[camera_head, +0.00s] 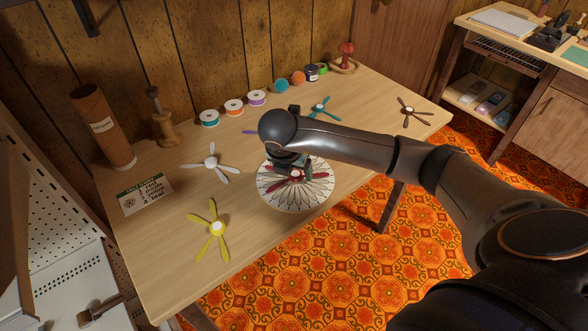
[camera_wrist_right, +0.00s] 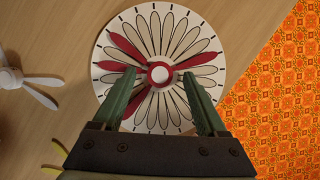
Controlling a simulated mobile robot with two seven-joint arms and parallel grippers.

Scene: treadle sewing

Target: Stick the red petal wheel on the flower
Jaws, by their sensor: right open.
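The flower (camera_head: 271,191) is a round white board with petal outlines, lying on the table; it fills much of the right wrist view (camera_wrist_right: 216,40). The red petal wheel (camera_wrist_right: 124,46) lies over its middle, with its white-capped hub near the flower's center and its red petals spread over the outlines. It is partly hidden in the head view (camera_head: 297,174). My right gripper (camera_head: 292,170) points down over the wheel. Its green fingers are open, one on each side of the hub (camera_wrist_right: 160,74), with a gap to it. I cannot tell whether the wheel is stuck down. My left gripper is not in view.
White (camera_head: 210,162), yellow (camera_head: 217,227), teal (camera_head: 320,109) and brown (camera_head: 408,111) petal wheels lie around the table.

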